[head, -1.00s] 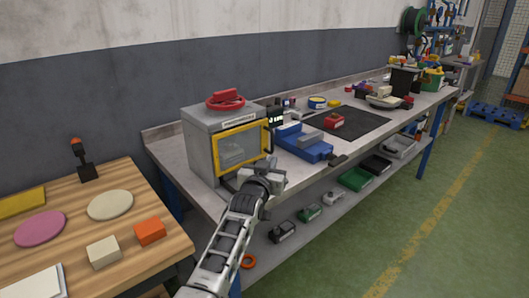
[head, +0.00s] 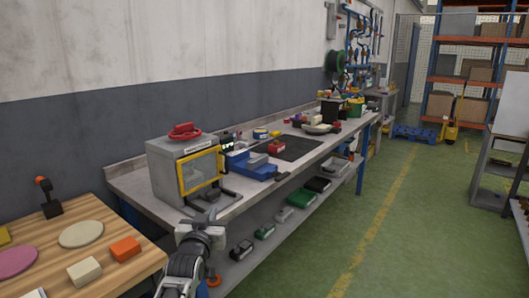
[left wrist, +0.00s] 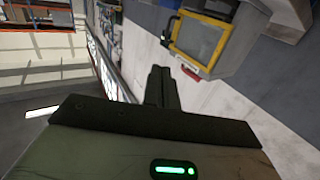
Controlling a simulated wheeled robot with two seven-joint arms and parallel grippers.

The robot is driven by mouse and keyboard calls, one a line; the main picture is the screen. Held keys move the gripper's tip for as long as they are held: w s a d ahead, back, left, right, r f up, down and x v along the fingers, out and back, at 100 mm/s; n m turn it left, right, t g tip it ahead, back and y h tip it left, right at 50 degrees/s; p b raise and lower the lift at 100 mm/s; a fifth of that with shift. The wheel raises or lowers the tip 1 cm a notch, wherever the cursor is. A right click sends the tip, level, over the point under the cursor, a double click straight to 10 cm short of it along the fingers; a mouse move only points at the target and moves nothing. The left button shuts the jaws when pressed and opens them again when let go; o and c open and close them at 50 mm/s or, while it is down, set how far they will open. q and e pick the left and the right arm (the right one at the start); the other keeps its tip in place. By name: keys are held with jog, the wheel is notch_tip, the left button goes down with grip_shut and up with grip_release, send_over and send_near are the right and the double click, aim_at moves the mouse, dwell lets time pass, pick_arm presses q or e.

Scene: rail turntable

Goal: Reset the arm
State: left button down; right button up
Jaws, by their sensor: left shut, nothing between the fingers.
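My left gripper (head: 205,217) is in the lower middle of the head view, in front of the near end of the long workbench (head: 135,188). It is shut and empty. In the left wrist view its closed fingers (left wrist: 162,88) show together at the middle, with nothing between them. A grey box with a yellow-framed window (head: 168,171) stands on the bench just beyond the gripper. The box also shows in the left wrist view (left wrist: 240,40), apart from the fingers. My right gripper is not in view.
A wooden table (head: 60,240) stands at the lower left with discs and blocks. A blue vise-like block (head: 245,165) and a dark mat (head: 300,148) lie on the bench. Bins sit on its lower shelf. The green floor (head: 400,250) to the right is clear.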

pick_arm(q)
jog(key=a+m+y, duration=0.2)
jog(key=a+y, duration=0.2)
jog(key=a, duration=1.7)
jog(key=s+a+r+m+y, duration=0.15)
jog(key=a+r, duration=0.25)
jog(key=a, duration=0.4)
jog(key=s+a+r+n+y, duration=0.1)
jog(key=s+a+r+y, duration=0.15)
jog(key=a, duration=0.65)
jog(key=s+d+f+m+g+h, duration=0.25)
jog(key=s+d+f, duration=0.45)
jog(key=f, duration=0.4)
jog(key=s+d+f+m+g+h, duration=0.1)
jog(key=s+d+f+g+h, duration=0.15)
jog(key=s+d+f, duration=0.6)
jog(key=s+d+f+g+h, duration=0.2)
jog(key=s+d+f, duration=0.35)
jog(key=s, duration=0.45)
jog(key=s+d+f+g+h, duration=0.2)
jog(key=s+d+f, duration=0.35)
jog(key=s, duration=0.45)
jog(key=d+n+t, duration=0.1)
jog(key=d+n, duration=0.3)
jog(key=d, duration=0.6)
jog(key=shift+w, duration=0.2)
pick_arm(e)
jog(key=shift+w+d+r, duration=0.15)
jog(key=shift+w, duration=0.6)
